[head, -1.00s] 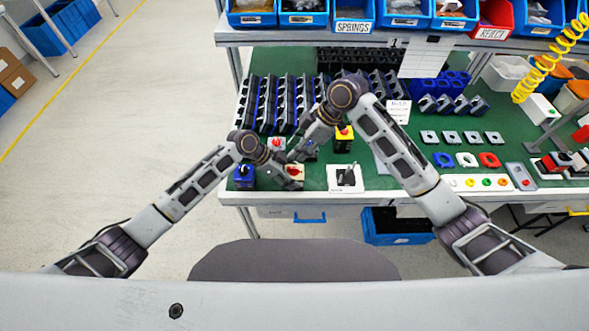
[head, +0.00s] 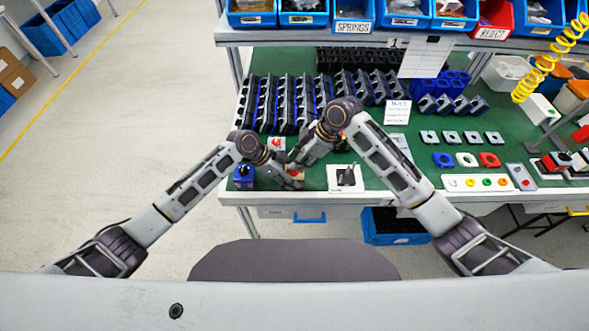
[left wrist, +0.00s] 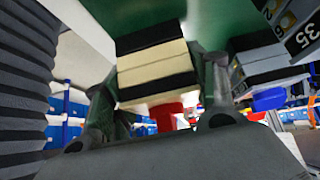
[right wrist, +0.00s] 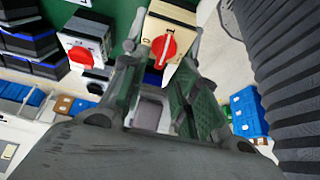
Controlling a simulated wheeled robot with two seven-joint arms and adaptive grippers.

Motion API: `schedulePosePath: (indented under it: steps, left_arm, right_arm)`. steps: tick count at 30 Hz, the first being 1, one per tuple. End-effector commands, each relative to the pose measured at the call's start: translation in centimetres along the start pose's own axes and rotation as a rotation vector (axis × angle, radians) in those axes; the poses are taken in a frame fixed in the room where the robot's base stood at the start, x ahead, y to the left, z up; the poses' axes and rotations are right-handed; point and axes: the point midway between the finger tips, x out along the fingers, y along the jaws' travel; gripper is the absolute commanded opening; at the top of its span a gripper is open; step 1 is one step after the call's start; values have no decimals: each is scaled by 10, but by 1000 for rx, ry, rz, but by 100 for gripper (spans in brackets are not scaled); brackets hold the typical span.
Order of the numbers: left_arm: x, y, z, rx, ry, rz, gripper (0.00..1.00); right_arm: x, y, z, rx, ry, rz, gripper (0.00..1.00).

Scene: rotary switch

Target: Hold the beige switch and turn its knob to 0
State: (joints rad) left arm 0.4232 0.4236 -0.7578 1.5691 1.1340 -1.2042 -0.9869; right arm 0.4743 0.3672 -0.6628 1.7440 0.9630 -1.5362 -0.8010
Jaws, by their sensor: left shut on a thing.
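The beige switch (left wrist: 155,68) is a cream and black block between the fingers of my left gripper (head: 293,181), which is shut on it. Its red knob (left wrist: 168,115) shows below the block in the left wrist view. In the right wrist view the beige switch (right wrist: 180,14) shows with its red knob (right wrist: 164,47) facing the camera, the handle tilted. Its dial marks are too small to read. My right gripper (right wrist: 163,72) is open and empty, its fingers reaching towards the knob. In the head view the grippers mostly cover the switch.
A grey switch with a red knob (right wrist: 82,52) stands close by. A blue box with a black top (head: 244,176) is to the left and a white plate with a black lever (head: 345,178) to the right. Racks of dark switches (head: 290,100) stand behind.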

Motion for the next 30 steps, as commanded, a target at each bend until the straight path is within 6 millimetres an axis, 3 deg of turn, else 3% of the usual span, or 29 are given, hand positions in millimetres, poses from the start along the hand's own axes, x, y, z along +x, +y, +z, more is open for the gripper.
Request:
schedulePosePath:
  steps: [10, 23, 30]
  left_arm:
    - [0, 0, 0, 0, -1, 0, 32]
    - [0, 0, 0, 0, -1, 0, 32]
    - [0, 0, 0, 0, -1, 0, 32]
  right_arm:
    - [23, 0, 13, 1, -2, -1, 30]
    - [27, 0, 15, 1, -1, 0, 30]
    - [27, 0, 15, 1, -1, 0, 3]
